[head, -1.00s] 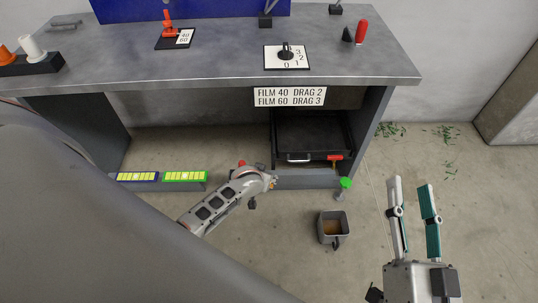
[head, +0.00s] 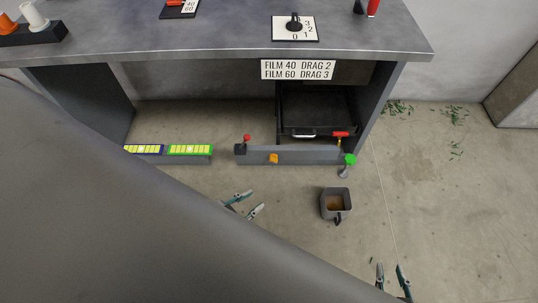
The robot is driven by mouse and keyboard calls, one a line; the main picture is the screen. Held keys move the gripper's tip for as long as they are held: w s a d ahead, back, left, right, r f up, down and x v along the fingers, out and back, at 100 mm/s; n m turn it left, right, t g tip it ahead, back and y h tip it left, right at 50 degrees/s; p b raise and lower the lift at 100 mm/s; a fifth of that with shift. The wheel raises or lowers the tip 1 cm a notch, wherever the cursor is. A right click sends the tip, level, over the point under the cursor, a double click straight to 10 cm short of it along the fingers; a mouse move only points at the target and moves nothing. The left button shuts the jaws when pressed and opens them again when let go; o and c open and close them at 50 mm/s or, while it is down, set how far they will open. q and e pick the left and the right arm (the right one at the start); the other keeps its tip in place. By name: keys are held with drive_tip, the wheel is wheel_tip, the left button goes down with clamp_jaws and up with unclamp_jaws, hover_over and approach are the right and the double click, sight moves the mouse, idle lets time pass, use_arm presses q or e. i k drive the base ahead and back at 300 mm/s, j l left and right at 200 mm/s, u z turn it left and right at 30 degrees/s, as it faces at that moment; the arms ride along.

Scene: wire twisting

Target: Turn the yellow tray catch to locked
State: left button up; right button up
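A small yellow-orange catch (head: 273,158) sits on the front of the low grey rail (head: 305,155) below the bench. It is too small to read whether it is locked. Behind the rail is a black tray (head: 315,110) with a pale handle. My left gripper (head: 257,199) is open and empty, with its two fingers apart, in front of and below the catch; most of its arm is hidden behind my large grey part. My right gripper (head: 391,267) is open and empty at the bottom edge, well right of the catch.
The rail also bears a red-knobbed lever (head: 247,138) at left and a green knob (head: 350,159) at right. A red handle (head: 340,134) is near the tray's right. A grey bucket (head: 335,204) stands on the floor. A yellow-segmented panel (head: 190,150) is at left.

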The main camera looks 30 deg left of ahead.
sight(273, 157)
drive_tip(key=i+l+u, duration=0.15)
drive_tip(key=u, duration=0.25)
drive_tip(key=i+l+u, duration=0.15)
drive_tip(key=l+u, duration=0.25)
drive_tip(key=i+l+u, duration=0.15)
drive_tip(key=l, duration=0.3)
drive_tip(key=l+u, duration=0.1)
drive_tip(key=l, duration=0.4)
drive_tip(key=i+l, duration=0.1)
drive_tip(key=l, duration=0.25)
drive_tip(key=i+l, duration=0.1)
drive_tip(key=l, duration=0.3)
drive_tip(key=i+l, duration=0.1)
drive_tip(key=l, duration=0.25)
drive_tip(key=u, duration=0.05)
